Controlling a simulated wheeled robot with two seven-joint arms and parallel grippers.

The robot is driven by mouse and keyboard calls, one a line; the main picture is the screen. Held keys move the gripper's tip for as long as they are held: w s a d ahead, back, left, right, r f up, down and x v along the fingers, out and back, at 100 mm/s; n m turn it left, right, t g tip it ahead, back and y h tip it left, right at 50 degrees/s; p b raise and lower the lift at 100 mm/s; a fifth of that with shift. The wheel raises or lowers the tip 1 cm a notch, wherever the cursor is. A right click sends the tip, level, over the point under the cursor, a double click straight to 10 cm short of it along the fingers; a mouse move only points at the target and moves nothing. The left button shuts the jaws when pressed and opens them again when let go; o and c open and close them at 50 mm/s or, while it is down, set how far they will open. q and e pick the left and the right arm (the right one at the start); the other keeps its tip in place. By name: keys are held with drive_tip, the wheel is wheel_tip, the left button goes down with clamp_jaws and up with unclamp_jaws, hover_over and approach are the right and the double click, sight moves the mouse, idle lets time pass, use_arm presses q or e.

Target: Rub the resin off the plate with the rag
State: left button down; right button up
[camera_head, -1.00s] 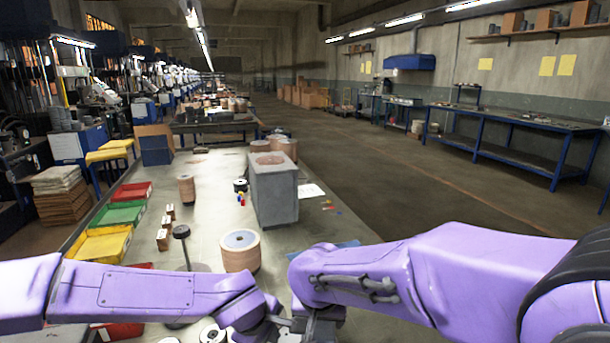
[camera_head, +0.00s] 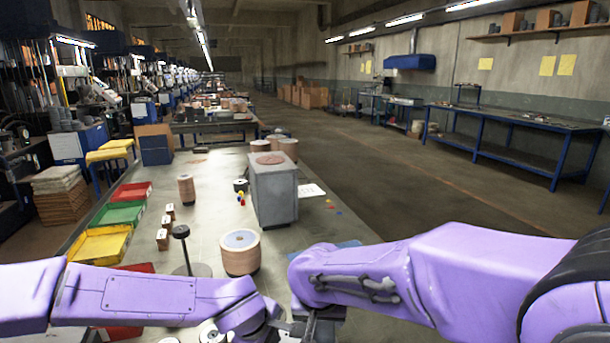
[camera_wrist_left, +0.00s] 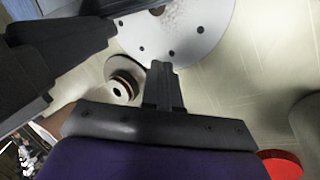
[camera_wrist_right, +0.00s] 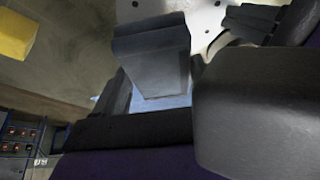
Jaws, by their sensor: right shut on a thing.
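The plate (camera_wrist_left: 195,30) is a pale round disc with small holes and a brownish resin patch at the picture's top edge in the left wrist view. Its pale holed edge also shows in the right wrist view (camera_wrist_right: 200,12). My left gripper (camera_wrist_left: 163,66) looks shut, its fingertips at the plate's rim; contact is unclear. My right gripper (camera_wrist_right: 150,85) is shut on a grey-blue piece, apparently the rag (camera_wrist_right: 150,50), beside the plate. In the head view my purple arms meet at bottom centre and hide the plate and rag.
A grey box (camera_head: 273,190) and a copper-coloured cylinder (camera_head: 240,253) stand on the bench beyond my arms. Yellow (camera_head: 100,246), green (camera_head: 120,213) and red (camera_head: 131,190) bins line its left edge. A black-topped post (camera_head: 181,232) stands near the left arm.

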idle(0.6)
drive_tip(key=shift+w+a, duration=0.45)
drive_tip(key=shift+w, duration=0.35)
drive_tip(key=shift+w+a, duration=0.45)
drive_tip(key=shift+w, duration=0.3)
drive_tip(key=shift+f, duration=0.15)
